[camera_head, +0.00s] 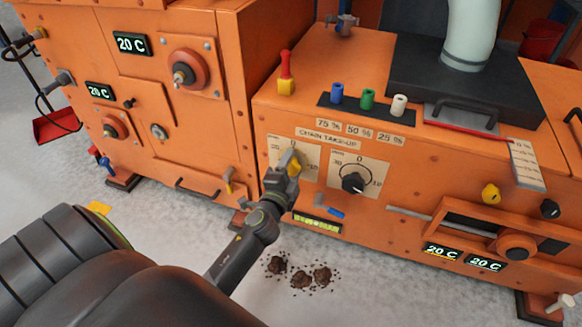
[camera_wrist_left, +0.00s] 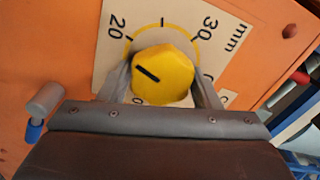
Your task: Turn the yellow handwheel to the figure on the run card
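The yellow handwheel (camera_wrist_left: 163,75) sits on a pale dial plate marked 20, 30 and mm. Its black pointer line slants to the upper left, on the side of the 20. In the head view the handwheel (camera_head: 295,168) is partly hidden by my left gripper (camera_head: 291,165), left of a black knob (camera_head: 353,183) under the CHAIN TAKE-UP label. In the left wrist view the fingers of my left gripper (camera_wrist_left: 163,82) lie against both sides of the handwheel, shut on it. A run card cannot be made out for certain. My right gripper is not in view.
The orange machine (camera_head: 410,150) fills the area ahead. Blue, green and white plugs (camera_head: 367,99) stand above the dials. A scale strip (camera_head: 527,165) hangs at right. Dark spilled clumps (camera_head: 300,279) lie on the floor.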

